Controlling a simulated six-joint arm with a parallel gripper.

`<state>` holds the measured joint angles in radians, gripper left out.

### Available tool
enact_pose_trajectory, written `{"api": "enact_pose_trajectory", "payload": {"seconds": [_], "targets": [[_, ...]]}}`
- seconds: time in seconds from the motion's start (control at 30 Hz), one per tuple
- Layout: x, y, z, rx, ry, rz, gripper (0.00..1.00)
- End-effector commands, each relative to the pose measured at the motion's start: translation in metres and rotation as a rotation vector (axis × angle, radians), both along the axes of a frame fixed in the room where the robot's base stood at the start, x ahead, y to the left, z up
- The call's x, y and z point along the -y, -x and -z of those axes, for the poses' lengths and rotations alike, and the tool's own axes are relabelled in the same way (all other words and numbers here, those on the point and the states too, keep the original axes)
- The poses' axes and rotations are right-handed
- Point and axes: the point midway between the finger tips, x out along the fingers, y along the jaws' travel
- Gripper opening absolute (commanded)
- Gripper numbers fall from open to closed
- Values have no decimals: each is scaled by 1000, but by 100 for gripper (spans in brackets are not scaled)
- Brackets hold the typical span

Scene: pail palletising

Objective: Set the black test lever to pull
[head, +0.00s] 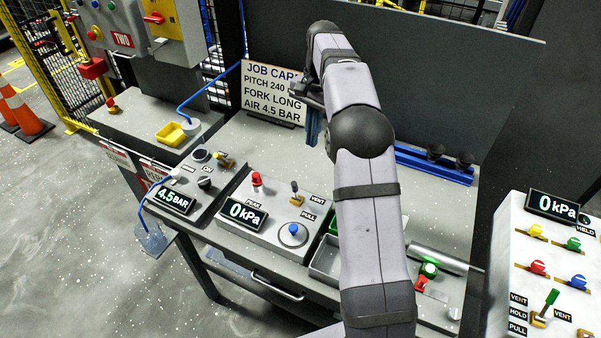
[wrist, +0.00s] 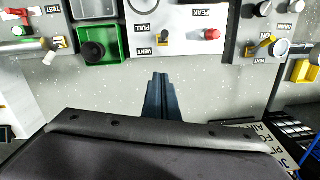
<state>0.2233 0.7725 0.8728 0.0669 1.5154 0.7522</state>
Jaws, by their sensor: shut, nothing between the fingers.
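The small test lever (head: 295,192) stands on a brass plate on the grey gauge panel, beside the VENT and PULL labels. Its tip looks dark, and it seems to stand nearer the VENT end. In the wrist view the lever (wrist: 164,42) is small, by the VENT label, and its exact tilt is hard to tell. My gripper (head: 313,128) hangs over the bench behind the panel, apart from the lever. In the wrist view my gripper's blue fingers (wrist: 158,80) are together and empty, pointing toward the panel.
The panel carries a red PEAK knob (head: 256,179), a 0 kPa display (head: 242,213) and a round blue-centred part (head: 293,233). A green box (wrist: 98,45) is beside it. The job card (head: 270,92) stands behind. Bare bench lies between gripper and panel.

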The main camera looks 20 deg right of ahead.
Motion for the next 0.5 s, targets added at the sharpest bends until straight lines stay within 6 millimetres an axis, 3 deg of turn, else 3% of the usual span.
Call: {"api": "enact_pose_trajectory", "payload": {"seconds": [0.27,0.5], "targets": [[-1,0,11,-1,0,-1,0],[-3,1,43,-3,-1,-3,0]]}}
